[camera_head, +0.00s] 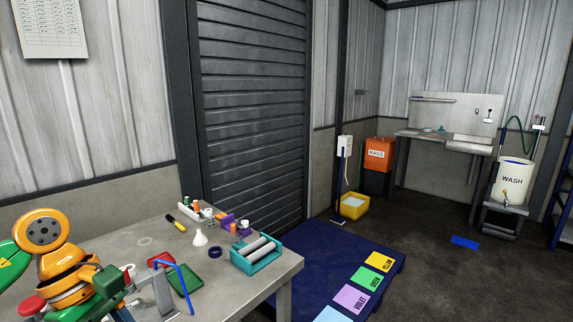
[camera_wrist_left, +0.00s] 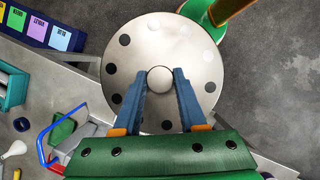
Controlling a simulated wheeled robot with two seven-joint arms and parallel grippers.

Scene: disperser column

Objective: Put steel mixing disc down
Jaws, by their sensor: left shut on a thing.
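The steel mixing disc (camera_wrist_left: 130,60) fills the middle of the left wrist view, a round pale plate with dark holes around its rim and a round hub at its centre. My left gripper (camera_wrist_left: 161,78) is shut on the disc at its hub, with a blue finger on each side. The disc overlaps the table edge in that view; its height above the table cannot be told. In the head view my left arm is at the lower left, and I cannot make out the disc there. My right gripper is not in view.
The grey table (camera_head: 217,280) carries a teal tray with rollers (camera_head: 256,254), a white funnel (camera_head: 200,238), a green tray (camera_head: 187,278) and a bent blue handle (camera_head: 187,281). A blue platform with coloured labels (camera_head: 325,255) stands beyond it. Open floor lies to the right.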

